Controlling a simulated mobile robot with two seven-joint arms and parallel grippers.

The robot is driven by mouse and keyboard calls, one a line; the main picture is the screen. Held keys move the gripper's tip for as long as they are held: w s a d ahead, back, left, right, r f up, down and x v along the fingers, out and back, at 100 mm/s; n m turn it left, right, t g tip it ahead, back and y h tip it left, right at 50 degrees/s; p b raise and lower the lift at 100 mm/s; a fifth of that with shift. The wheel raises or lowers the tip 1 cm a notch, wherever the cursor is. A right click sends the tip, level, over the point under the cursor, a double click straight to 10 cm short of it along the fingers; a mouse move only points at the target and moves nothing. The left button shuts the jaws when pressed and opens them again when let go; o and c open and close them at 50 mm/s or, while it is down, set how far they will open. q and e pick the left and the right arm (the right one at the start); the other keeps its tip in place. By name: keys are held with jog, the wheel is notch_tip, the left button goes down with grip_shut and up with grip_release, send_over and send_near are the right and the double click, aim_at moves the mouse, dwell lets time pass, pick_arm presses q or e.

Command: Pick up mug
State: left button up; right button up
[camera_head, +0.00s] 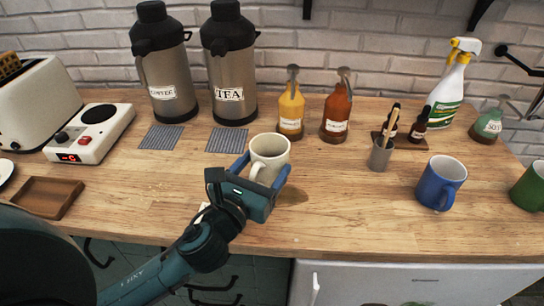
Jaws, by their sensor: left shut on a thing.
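A cream mug (271,148) is upright near the middle of the wooden counter's front part. My left gripper (262,170) comes in from the lower left and has its blue fingers on both sides of the mug, shut on it. The mug's handle faces the gripper. Its lower part is hidden by the gripper, so I cannot tell whether it touches the counter. A blue mug (441,183) stands to the right, and a green mug (530,187) is cut off at the right edge. My right gripper is not in view.
Coffee (163,70) and tea (229,70) dispensers stand behind, with grey mats before them. Yellow (290,108) and orange (337,113) bottles, a grey cup (380,155) and a spray bottle (449,85) stand right. A hot plate (92,130), toaster (40,95) and wooden tray (46,196) are left.

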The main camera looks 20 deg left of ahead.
pick_arm(q)
jog(key=shift+s+a+b, duration=0.2)
jog(key=shift+s+b, duration=0.2)
jog(key=shift+s, duration=1.45)
jog(key=shift+s+a+b, duration=0.2)
jog(key=shift+s+b, duration=0.15)
jog(key=shift+s, duration=1.5)
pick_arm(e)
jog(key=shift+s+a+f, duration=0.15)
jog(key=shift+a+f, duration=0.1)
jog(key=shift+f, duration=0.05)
pick_arm(q)
jog(key=shift+s, duration=0.1)
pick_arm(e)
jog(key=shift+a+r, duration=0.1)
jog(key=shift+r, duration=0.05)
pick_arm(q)
jog(key=shift+r, duration=0.1)
